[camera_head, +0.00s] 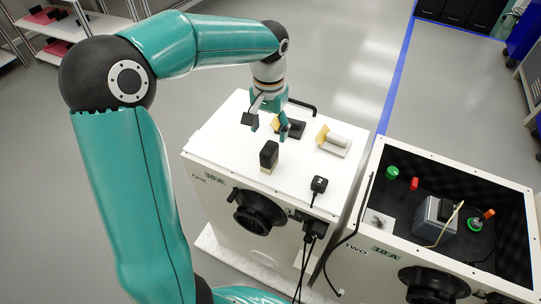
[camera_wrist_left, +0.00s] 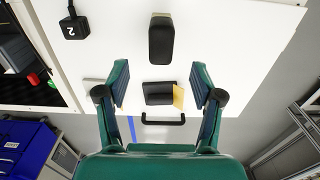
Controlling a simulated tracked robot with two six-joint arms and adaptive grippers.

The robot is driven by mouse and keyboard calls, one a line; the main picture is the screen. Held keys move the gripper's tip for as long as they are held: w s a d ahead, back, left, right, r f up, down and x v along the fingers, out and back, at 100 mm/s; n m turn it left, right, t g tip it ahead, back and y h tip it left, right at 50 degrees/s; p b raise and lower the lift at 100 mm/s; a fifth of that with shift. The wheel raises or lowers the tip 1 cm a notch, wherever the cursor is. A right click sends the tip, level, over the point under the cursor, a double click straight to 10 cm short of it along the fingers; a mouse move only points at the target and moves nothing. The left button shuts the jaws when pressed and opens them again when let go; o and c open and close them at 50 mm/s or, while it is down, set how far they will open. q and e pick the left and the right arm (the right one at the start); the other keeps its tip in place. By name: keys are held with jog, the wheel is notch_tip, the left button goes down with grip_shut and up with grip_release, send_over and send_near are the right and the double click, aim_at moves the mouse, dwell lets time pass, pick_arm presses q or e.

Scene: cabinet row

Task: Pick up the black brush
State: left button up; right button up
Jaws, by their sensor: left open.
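A black block with a tan edge, most likely the black brush (camera_head: 269,156), stands upright on the white top of cabinet ONE (camera_head: 232,140). In the left wrist view the brush (camera_wrist_left: 161,40) is ahead of the fingertips, about midway between them sideways. My left gripper (camera_head: 269,128) is open and empty above the cabinet top, behind the brush in the head view. It also shows in the left wrist view (camera_wrist_left: 160,70), its fingers apart on both sides of a flat black item (camera_wrist_left: 158,93) with a yellow piece (camera_wrist_left: 178,97). My right gripper is not in view.
A small black plug-like piece marked 2 (camera_wrist_left: 74,28) lies near the brush, with a cable. A pale block on a plate (camera_head: 335,141) lies to the right. A black handle (camera_head: 302,106) lines the cabinet's far edge. Open cabinet TWO (camera_head: 380,250) stands to the right.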

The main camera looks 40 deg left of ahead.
aim_at(269, 149)
pick_arm(q)
notch_tip(269, 149, down, 6)
jog(key=shift+f, duration=0.2)
jog(key=shift+w+a+f+p, duration=0.1)
jog(key=shift+f+p, duration=0.1)
jog(key=shift+f, duration=1.3)
jog(key=shift+w+a+f+p, duration=0.1)
jog(key=shift+f+p, duration=0.05)
jog(key=shift+f, duration=1.35)
grip_shut()
